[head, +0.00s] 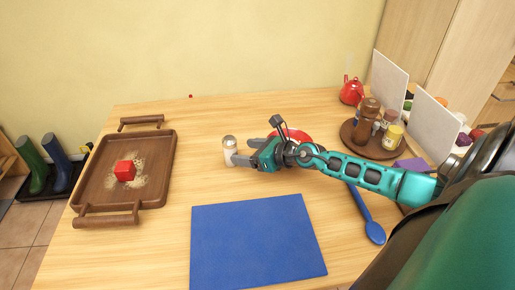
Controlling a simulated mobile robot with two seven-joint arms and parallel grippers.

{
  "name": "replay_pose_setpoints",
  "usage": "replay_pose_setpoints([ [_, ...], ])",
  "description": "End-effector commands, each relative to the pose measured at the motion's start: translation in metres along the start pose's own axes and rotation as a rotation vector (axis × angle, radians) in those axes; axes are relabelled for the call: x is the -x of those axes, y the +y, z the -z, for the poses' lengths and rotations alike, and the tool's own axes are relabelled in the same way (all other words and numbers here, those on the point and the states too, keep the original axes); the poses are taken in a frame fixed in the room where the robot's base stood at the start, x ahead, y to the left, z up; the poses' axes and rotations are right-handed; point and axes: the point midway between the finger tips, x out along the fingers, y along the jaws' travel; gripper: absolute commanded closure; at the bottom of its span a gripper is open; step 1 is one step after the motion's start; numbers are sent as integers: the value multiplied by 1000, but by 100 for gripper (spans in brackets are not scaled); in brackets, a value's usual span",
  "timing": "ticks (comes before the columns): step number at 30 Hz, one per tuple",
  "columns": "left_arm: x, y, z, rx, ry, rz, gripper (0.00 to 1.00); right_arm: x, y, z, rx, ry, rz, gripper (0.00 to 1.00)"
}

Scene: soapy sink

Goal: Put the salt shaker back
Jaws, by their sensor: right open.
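A salt shaker (230,152) with a pale body and a greyish cap stands upright on the wooden table. My right gripper (243,152) reaches in from the right at the shaker's right side. It is open, with its fingers close to the shaker; I cannot tell whether they touch it. A round dark wooden tray (353,139) at the back right holds a brown mill (367,112) and several small jars, one with a yellow label (392,138). My left gripper is not in view.
A brown handled tray (152,185) at left holds a red block (125,171) amid pale grains. A blue board (257,240) lies in front. A red dish (295,134) is partly hidden behind my arm. A blue spoon (374,231) and red teapot (351,91) are at right.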

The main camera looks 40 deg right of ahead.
Motion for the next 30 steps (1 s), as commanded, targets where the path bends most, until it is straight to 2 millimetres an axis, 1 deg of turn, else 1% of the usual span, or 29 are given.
replay_pose_setpoints([
  [1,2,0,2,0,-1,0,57,9,1,0,3,3,-1,28],
  [3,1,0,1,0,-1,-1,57,17,0,1,0,3,-1,28],
  [9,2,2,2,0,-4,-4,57,33,0,0,0,0,-1,28],
  [15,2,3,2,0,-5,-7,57,37,0,0,0,-1,0,28],
  [30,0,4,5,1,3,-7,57,36,0,0,0,-1,-1,28],
])
